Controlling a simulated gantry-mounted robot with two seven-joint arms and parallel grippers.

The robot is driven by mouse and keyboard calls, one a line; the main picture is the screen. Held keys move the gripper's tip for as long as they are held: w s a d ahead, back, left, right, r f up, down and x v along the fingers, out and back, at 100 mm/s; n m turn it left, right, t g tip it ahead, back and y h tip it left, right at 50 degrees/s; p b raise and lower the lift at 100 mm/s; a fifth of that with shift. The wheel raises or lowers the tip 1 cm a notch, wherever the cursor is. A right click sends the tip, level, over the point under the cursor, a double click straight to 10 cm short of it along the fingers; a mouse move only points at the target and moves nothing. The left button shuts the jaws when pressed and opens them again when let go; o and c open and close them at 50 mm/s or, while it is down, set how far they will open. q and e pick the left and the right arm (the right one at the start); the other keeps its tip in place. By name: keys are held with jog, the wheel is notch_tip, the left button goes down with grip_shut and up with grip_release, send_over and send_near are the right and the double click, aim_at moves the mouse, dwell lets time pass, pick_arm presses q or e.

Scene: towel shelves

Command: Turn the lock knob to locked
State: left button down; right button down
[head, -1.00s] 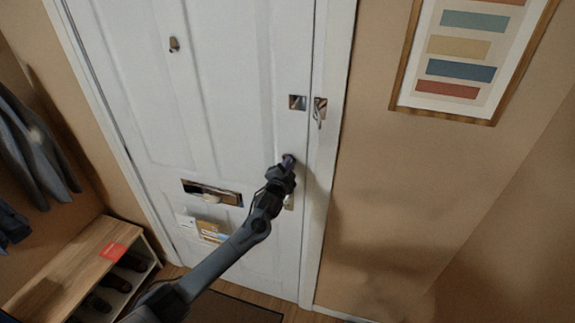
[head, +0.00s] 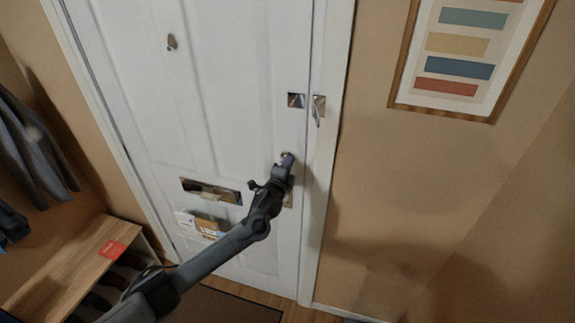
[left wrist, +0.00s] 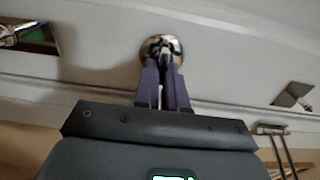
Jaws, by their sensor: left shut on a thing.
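The lock knob (left wrist: 160,46) is a small shiny metal piece on a round plate on the white door (head: 225,90). In the left wrist view it sits between the tips of my left gripper (left wrist: 162,62), whose purple fingers are shut on it. In the head view my left gripper (head: 287,161) is at the door's right edge and mostly covers the knob. Whether the knob stands at locked cannot be told. My right gripper is not in view.
A metal plate (head: 296,100) and a latch piece (head: 319,109) are above the knob. A mail slot (head: 211,191) is to the left. A wooden shoe bench (head: 75,262) stands at lower left, and a framed picture (head: 461,66) hangs on the right wall.

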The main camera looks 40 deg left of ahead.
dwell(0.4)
pick_arm(q)
jog(key=c, duration=1.2)
grip_release()
jog(key=shift+s, duration=0.1)
jog(key=b+v, duration=0.1)
jog(key=v, duration=0.9)
jog(key=shift+s+b, duration=0.3)
jog(key=shift+d, duration=0.15)
